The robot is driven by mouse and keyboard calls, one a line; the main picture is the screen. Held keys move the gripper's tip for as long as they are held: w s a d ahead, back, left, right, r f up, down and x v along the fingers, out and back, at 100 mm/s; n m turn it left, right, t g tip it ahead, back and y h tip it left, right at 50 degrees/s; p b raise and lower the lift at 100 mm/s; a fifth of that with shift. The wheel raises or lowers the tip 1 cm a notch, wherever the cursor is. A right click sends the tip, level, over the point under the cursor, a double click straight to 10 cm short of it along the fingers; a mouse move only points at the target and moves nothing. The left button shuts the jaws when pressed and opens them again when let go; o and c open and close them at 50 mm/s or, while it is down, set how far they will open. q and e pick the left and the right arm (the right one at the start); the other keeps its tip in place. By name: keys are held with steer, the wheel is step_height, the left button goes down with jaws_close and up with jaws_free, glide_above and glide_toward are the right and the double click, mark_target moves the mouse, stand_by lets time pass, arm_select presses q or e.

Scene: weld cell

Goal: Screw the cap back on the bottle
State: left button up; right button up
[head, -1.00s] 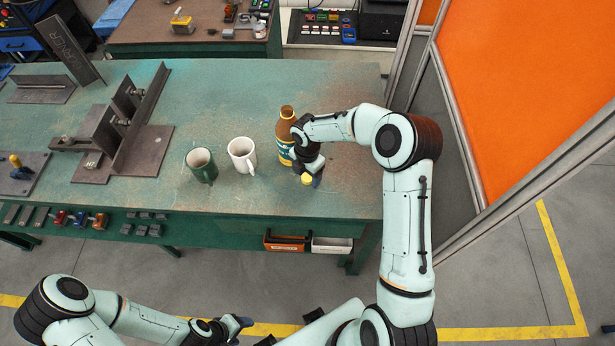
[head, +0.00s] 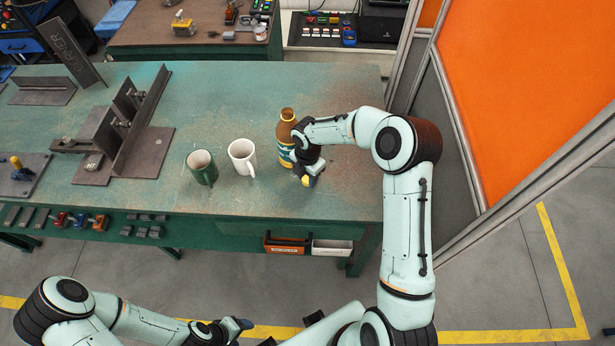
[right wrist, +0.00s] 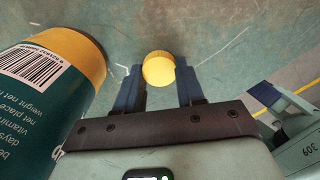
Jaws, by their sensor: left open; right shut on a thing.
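The brown bottle (head: 287,117) stands upright on the green workbench, and its uncapped neck points up. Its teal label and barcode show large at the left of the right wrist view (right wrist: 40,85). The yellow cap (right wrist: 158,68) is between the blue fingers of my right gripper (right wrist: 160,75), which is shut on it. In the head view, the right gripper (head: 309,178) is just in front and to the right of the bottle, low near the bench top. My left gripper (head: 243,324) is open and empty, in front of the bench, over the floor.
A white mug (head: 242,157) and a dark green mug (head: 201,167) stand left of the bottle. A steel angle fixture (head: 130,130) is further left on the workbench (head: 225,90). The bench is clear behind the mugs. An orange panel (head: 530,90) stands at the right.

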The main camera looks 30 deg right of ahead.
mark_target(306, 179)
arm_select(q)
steer(key=shift+w+r+p, duration=0.8)
steer(key=shift+w+r, duration=0.25)
steer(key=shift+r, duration=0.1)
arm_select(e)
step_height(306, 179, up, 20)
steer(key=shift+f, duration=0.15)
steer(key=w+a+f+m, duration=0.1)
steer(key=a+f+m, duration=0.3)
steer(key=m, duration=0.7)
steer(key=a+f+m, duration=0.4)
steer(key=m, duration=0.7)
steer(key=shift+w+a, duration=0.15)
steer(key=shift+w, duration=0.2)
steer(key=shift+f, duration=0.1)
